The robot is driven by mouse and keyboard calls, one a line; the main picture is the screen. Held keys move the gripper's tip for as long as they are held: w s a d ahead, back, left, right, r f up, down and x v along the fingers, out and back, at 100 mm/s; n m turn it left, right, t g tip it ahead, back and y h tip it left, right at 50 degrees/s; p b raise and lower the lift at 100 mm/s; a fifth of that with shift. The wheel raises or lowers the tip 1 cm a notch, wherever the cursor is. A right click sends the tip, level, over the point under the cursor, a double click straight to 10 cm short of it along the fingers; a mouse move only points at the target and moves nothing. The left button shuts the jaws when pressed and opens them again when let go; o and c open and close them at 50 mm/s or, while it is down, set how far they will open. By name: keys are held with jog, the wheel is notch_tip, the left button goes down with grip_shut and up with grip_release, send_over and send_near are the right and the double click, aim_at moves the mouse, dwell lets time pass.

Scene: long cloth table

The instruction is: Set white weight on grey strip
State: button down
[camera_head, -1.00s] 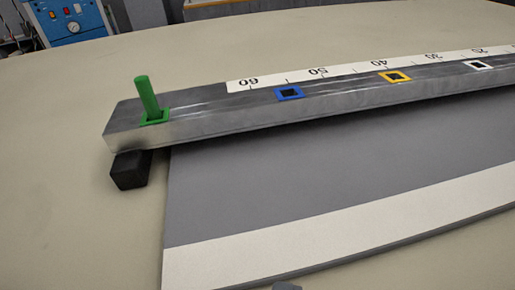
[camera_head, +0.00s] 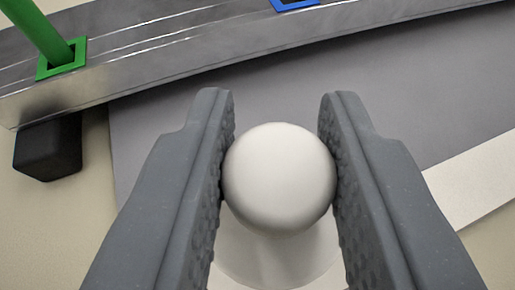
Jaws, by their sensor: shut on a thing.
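The white weight (camera_head: 279,178) has a round ball-like top and a wider pale base below it, partly hidden by the ball and the fingers. My gripper (camera_head: 277,105) is shut on the ball, one grey finger on each side. The grey strip (camera_head: 290,85) is the flat grey band of the board behind the weight, running along the metal beam. The weight appears in front of or over this board; I cannot tell whether its base touches anything.
A metal beam (camera_head: 150,60) crosses the top, with a green peg (camera_head: 35,30) in a green-framed hole and a blue-framed hole (camera_head: 293,3). A black block (camera_head: 48,148) sits under its left end. A white band (camera_head: 475,180) lies at the right.

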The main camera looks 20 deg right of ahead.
aim_at(274, 205)
notch_tip(274, 205, down, 3)
jog(key=shift+f+b, duration=0.15)
jog(key=shift+b, duration=0.35)
jog(key=c, duration=1.1)
grip_release()
jog(key=shift+c, duration=0.2)
jog(key=shift+s, duration=0.15)
jog(key=p+v, duration=0.2)
jog(key=v, duration=1)
jog(key=a+r+n+t+y, duration=0.1)
jog(key=a+r, duration=0.3)
jog(key=r, duration=0.4)
jog(key=a+r+n+t+y, duration=0.1)
jog(key=a+r, duration=0.4)
jog(key=r, duration=0.4)
jog(key=s+a+r+n+y, duration=0.1)
jog(key=s+a+r, duration=0.2)
jog(key=s+r, duration=0.3)
jog(key=s+a+r+n+y, duration=0.1)
jog(key=s+a+r, duration=0.2)
jog(key=r, duration=1)
jog(key=s, duration=0.2)
jog(key=shift+s+a+r+t+y, duration=0.3)
jog(key=shift+s+a+r+t, duration=0.05)
jog(key=shift+a+r+t, duration=0.05)
